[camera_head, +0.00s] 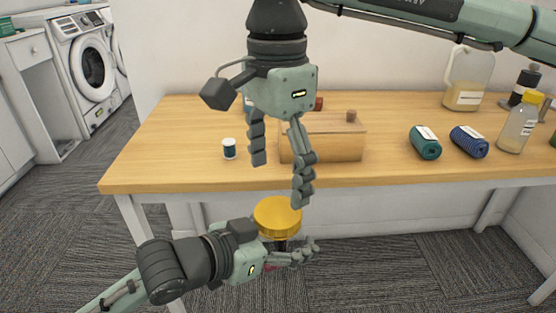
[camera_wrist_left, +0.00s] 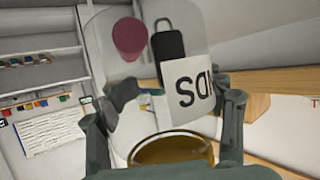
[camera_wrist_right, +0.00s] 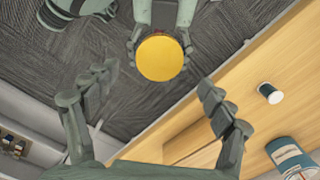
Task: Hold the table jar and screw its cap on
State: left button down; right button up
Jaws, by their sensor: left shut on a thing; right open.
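The clear jar (camera_wrist_left: 150,60) has a white label and holds a dark object and a red one. A wide yellow cap (camera_head: 278,215) sits on its top, level as far as I can see; whether it is threaded is not clear. My left gripper (camera_head: 298,252) is shut around the jar below the cap, in front of the table, and hides most of the jar in the head view. My right gripper (camera_head: 280,180) points down, open and empty, above the cap and apart from it. The right wrist view shows the cap (camera_wrist_right: 162,58) beyond the open fingers.
The wooden table (camera_head: 180,150) edge is close behind the jar. The carpet in front is free.

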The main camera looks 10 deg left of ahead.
aim_at(278, 211)
jog(key=n, duration=0.3)
jog(key=r+n, duration=0.1)
jog(key=n, duration=0.3)
jog(key=shift+r, duration=0.1)
jog(key=n, duration=0.5)
jog(key=shift+r, duration=0.35)
jog(key=shift+f, duration=0.1)
jog(key=shift+f, duration=3.9)
jog(key=shift+c, duration=0.2)
